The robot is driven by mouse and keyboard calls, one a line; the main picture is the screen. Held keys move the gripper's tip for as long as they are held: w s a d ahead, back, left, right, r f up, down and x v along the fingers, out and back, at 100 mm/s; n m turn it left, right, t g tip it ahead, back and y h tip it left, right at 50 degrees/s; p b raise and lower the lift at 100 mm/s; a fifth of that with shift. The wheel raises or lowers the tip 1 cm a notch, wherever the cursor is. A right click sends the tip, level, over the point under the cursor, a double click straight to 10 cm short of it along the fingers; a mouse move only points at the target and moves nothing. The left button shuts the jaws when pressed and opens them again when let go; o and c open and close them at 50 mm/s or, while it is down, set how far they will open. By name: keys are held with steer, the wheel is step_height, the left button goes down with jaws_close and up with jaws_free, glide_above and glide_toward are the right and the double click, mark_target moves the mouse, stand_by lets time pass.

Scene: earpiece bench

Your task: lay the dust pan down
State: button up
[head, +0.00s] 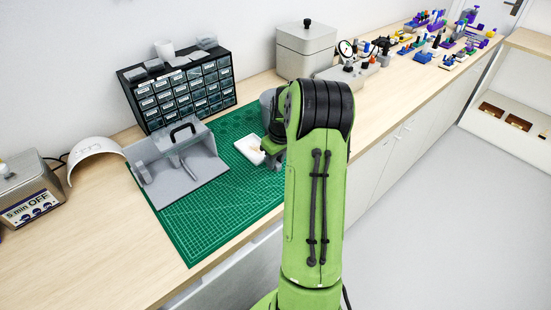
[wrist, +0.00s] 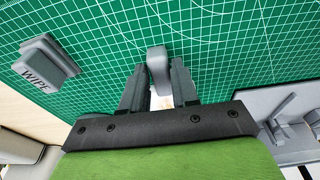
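The dust pan shows in the head view as a small white pan (head: 249,149) above or on the green mat, just left of my gripper (head: 272,156). In the wrist view a grey rounded piece, which looks like the handle of the dust pan (wrist: 157,64), sits between the two dark fingers of my gripper (wrist: 159,76). The fingers appear closed against both its sides. A pale bit shows between the fingers lower down. My arm hides much of the gripper in the head view, and I cannot tell whether the pan touches the mat.
The green cutting mat (head: 192,241) has clear room at its front. A grey tool holder (head: 203,169) stands on its left part. A grey block marked WIPE (wrist: 46,60) is in the wrist view. A drawer cabinet (head: 133,93) and grey bin (head: 305,42) stand behind.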

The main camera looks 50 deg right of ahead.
steer(key=o, duration=0.4)
steer(key=shift+c, duration=0.2)
steer(key=shift+r, duration=0.1)
step_height(320, 180, up, 15)
steer(key=s+p, duration=0.3)
steer(key=shift+a+r, duration=0.15)
steer(key=shift+r, duration=0.05)
